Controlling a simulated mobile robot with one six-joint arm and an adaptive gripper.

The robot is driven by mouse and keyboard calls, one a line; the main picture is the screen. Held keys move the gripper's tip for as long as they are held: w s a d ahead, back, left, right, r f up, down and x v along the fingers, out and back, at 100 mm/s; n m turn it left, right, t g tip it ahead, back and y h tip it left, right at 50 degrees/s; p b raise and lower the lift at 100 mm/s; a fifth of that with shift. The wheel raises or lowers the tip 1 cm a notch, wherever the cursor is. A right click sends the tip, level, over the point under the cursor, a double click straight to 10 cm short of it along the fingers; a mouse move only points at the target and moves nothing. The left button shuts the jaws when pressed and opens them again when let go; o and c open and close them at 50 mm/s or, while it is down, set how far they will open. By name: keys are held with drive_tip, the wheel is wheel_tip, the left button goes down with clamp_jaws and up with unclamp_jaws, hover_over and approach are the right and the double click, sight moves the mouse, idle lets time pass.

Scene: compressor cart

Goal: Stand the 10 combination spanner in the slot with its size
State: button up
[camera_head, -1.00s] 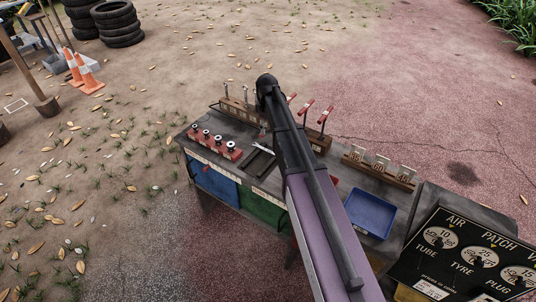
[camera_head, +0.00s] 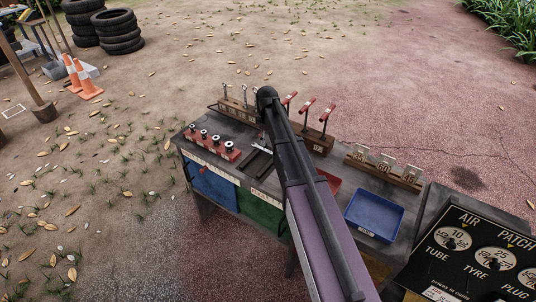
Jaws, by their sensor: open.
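A wooden rack (camera_head: 238,111) stands along the back of the cart top, with a few silver spanners (camera_head: 225,90) upright in it. Its size marks are too small to read, so I cannot tell which slot is the 10. A thin silver piece (camera_head: 259,149) lies by the dark tray (camera_head: 257,163) in mid-cart, partly behind my arm. It may be a spanner, but I cannot read its size. My arm crosses the picture from the lower middle to the rack's right end. My gripper is hidden behind it.
Red T-handle tools (camera_head: 308,105) stand in a block (camera_head: 318,142) behind my arm. A blue tray (camera_head: 374,214), a red tray (camera_head: 331,181) and a numbered card holder (camera_head: 385,170) are at right. A black dial panel (camera_head: 480,262) fills the lower right.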

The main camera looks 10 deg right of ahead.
sight(268, 151)
drive_tip(key=shift+f, duration=0.1)
idle(0.3)
drive_tip(key=shift+d+f+b, duration=0.2)
drive_tip(key=shift+f+b, duration=2.3)
drive_tip(key=shift+b, duration=0.1)
clamp_jaws()
